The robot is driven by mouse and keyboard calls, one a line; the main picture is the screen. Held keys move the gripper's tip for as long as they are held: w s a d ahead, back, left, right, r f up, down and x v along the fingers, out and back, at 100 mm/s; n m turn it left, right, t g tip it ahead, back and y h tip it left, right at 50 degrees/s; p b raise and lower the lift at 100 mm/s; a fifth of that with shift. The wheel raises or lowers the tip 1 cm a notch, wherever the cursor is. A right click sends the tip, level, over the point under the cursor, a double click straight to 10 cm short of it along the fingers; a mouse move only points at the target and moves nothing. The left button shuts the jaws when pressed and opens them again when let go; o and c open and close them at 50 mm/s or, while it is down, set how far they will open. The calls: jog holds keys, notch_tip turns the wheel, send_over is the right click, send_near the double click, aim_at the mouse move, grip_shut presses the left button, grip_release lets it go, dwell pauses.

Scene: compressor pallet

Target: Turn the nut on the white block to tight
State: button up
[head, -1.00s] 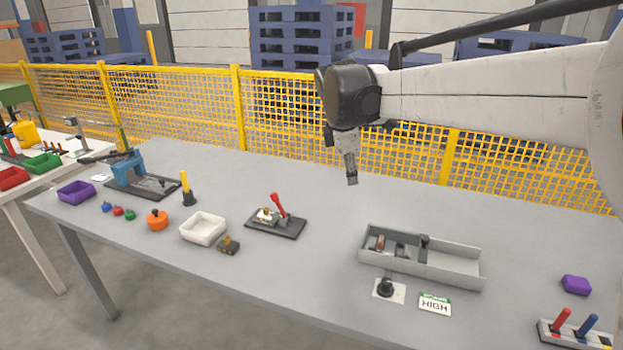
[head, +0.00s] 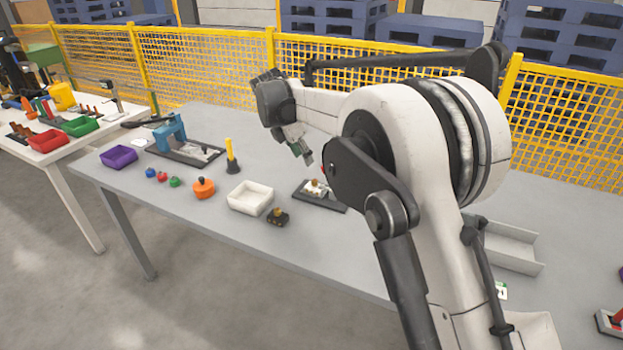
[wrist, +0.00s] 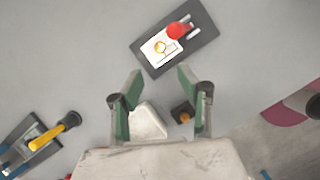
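The white block (head: 312,193) sits on a dark base plate (head: 328,206) on the grey table, with a brass nut (head: 316,184) on top. The wrist view shows the white block (wrist: 150,56), its nut (wrist: 160,47) and a red-ended lever (wrist: 178,31) beside it. My arm mostly hides the lever in the head view. My gripper (head: 303,156) hangs above the table, near the plate and clear of it. The wrist view shows its two green-padded fingers (wrist: 160,82) wide apart with nothing held. I cannot tell how tight the nut is.
A white bin (head: 250,198) and a small dark block with a brass top (head: 278,217) stand close by. A yellow-handled tool (head: 231,158) stands farther left, with an orange pot (head: 203,188) in front. A grey tray (head: 512,246) is right, partly behind my arm.

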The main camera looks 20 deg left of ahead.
aim_at(314, 181)
jog(key=x, duration=1.1)
jog(key=shift+w+f+b, duration=0.1)
jog(key=shift+f+b, duration=0.2)
jog(key=shift+b, duration=0.1)
grip_shut()
